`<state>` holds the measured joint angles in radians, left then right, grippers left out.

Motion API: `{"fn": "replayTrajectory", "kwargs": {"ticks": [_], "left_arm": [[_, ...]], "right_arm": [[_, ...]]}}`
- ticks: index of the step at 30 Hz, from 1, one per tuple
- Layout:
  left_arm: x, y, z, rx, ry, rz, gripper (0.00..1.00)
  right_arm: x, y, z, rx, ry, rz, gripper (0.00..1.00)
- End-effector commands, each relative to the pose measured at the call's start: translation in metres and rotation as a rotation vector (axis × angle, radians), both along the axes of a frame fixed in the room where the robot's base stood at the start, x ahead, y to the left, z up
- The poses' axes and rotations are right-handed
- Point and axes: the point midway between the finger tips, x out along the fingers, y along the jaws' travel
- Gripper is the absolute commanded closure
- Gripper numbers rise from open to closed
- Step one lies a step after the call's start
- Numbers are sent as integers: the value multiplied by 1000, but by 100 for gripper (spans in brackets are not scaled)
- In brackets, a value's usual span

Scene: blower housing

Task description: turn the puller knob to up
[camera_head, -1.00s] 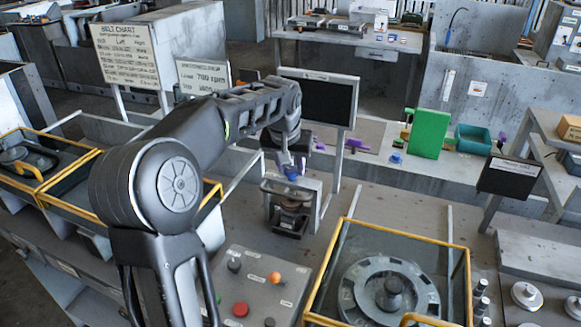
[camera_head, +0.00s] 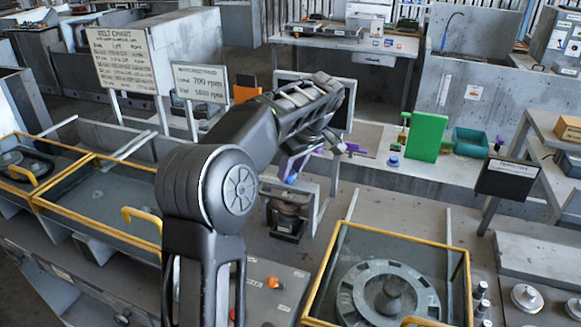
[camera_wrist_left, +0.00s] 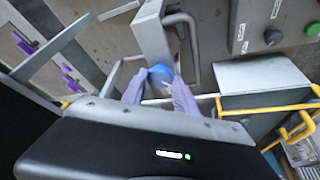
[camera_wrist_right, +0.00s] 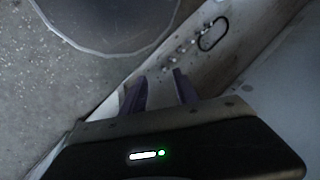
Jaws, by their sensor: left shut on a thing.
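The blue knob (camera_head: 291,178), which I take as the puller knob, sits on top of the small grey puller unit (camera_head: 288,212) in the middle of the bench. My left gripper (camera_head: 290,168) reaches it from above, with the wrist tilted. In the left wrist view, its purple fingers (camera_wrist_left: 160,88) are on either side of the blue knob (camera_wrist_left: 160,73) and shut on it. A pale pointer line shows near the knob's edge; its exact direction is hard to tell. In the right wrist view, my right gripper (camera_wrist_right: 160,88) has its fingers apart with nothing between them.
A yellow-framed guard (camera_head: 345,245) with a round rotor stands right of the puller unit. A control panel (camera_head: 272,290) with an orange knob lies in front, partly behind my left arm. Signs (camera_head: 125,60) and a dark screen stand behind. A green block (camera_head: 427,135) stands further back.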

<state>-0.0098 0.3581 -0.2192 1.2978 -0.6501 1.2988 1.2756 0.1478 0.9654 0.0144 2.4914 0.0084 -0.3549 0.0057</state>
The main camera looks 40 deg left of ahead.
Motion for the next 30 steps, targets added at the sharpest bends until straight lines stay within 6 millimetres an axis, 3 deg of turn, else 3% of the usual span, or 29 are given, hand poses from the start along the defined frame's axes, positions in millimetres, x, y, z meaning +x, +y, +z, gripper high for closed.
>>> {"fn": "replayTrajectory", "kwargs": {"ticks": [15,30], "left_arm": [[5,-1,5,2,0,443,100],[6,0,1,-2,-4,585,100]], "right_arm": [[-3,-3,38,-10,15,-3,64],[-3,-6,50,-15,23,-3,64]]}}
